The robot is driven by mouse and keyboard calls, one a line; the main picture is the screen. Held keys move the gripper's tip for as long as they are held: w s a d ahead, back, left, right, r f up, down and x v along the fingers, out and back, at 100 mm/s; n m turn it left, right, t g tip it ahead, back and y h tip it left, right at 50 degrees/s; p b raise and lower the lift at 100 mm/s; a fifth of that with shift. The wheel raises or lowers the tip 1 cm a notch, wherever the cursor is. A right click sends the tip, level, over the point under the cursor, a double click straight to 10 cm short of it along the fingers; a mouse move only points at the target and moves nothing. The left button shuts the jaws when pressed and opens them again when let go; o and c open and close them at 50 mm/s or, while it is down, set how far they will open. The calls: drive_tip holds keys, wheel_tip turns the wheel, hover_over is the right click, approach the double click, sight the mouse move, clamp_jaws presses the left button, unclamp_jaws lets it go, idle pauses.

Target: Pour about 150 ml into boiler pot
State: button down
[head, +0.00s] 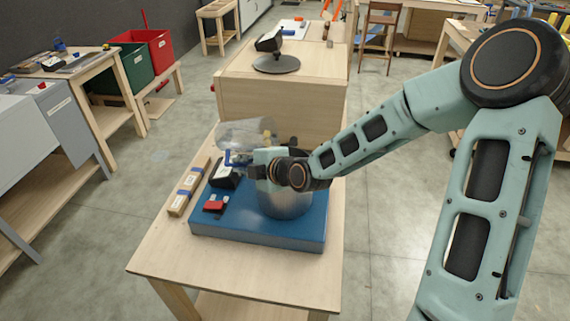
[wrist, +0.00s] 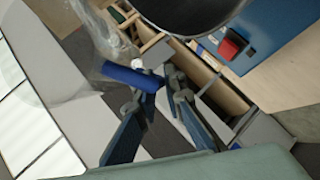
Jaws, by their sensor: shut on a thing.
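A clear jug (head: 240,133) with a blue handle (head: 236,158) is tilted far over, near horizontal, above the blue base (head: 268,236). My gripper (head: 243,160) is shut on the blue handle, which also shows between the fingers in the wrist view (wrist: 132,76). In the wrist view the clear jug wall (wrist: 99,35) is faint. The boiler pot, a metal pot (head: 286,204), stands upright on the blue base, below and partly behind my wrist. Its dark round mouth (wrist: 185,12) shows at the top of the wrist view. I cannot make out liquid or its level.
A red switch (head: 214,205) and a small black device (head: 225,176) sit on the base left of the pot. A wooden strip (head: 188,188) lies along the table's left side. The wooden table (head: 235,276) is clear in front. A wooden box-like bench (head: 280,98) stands behind.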

drive_tip(key=shift+s+a+r+n+t, duration=0.1)
drive_tip(key=shift+a+r+n+t, duration=0.15)
drive_tip(key=shift+n, duration=0.25)
drive_tip(key=shift+w+d, duration=0.1)
drive_tip(key=shift+w, duration=0.1)
drive_tip(key=shift+w+f+h, duration=0.1)
drive_tip(key=shift+w+h, duration=0.1)
drive_tip(key=shift+h, duration=0.2)
drive_tip(key=shift+w+r+n+h, duration=0.1)
drive_tip(key=shift+r+n+h, duration=0.1)
drive_tip(key=shift+n+h, duration=0.15)
drive_tip(key=shift+w+d+r+g+h+b, duration=0.15)
drive_tip(key=shift+d+g+h+b, duration=0.1)
drive_tip(key=shift+g+h+b, duration=0.15)
drive_tip(key=shift+w+d+r+g+h+b, duration=0.15)
drive_tip(key=shift+d+g+h+b, duration=0.15)
drive_tip(key=shift+g+h, duration=0.15)
